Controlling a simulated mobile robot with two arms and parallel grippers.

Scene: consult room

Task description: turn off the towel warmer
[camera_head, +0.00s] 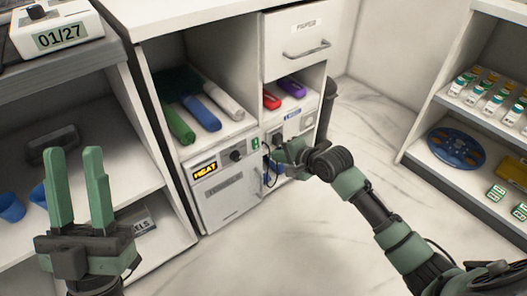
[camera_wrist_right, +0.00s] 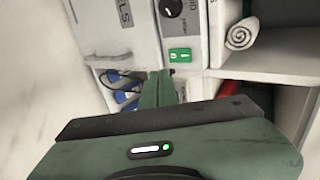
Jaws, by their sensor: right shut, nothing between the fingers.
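The towel warmer (camera_head: 228,200) is a white unit low in the cabinet. Its panel has a lit yellow HEAT display (camera_head: 205,170), a dark knob (camera_head: 236,155) and a small green switch (camera_head: 255,143). In the right wrist view the green switch (camera_wrist_right: 180,56) sits below the knob (camera_wrist_right: 171,7). My right gripper (camera_head: 282,150) is shut and empty, just right of the switch in the head view. Its fingertips (camera_wrist_right: 159,76) appear just below and left of the switch in the wrist view; contact cannot be told. My left gripper (camera_head: 77,158) is open and empty, away from the warmer.
Rolled towels (camera_head: 200,112) lie on the shelf above the warmer. A socket panel (camera_head: 291,126) is right of it, with blue items (camera_wrist_right: 125,98) and a cable near my right fingers. A drawer (camera_head: 306,42) is above right. Open floor (camera_head: 330,240) lies in front.

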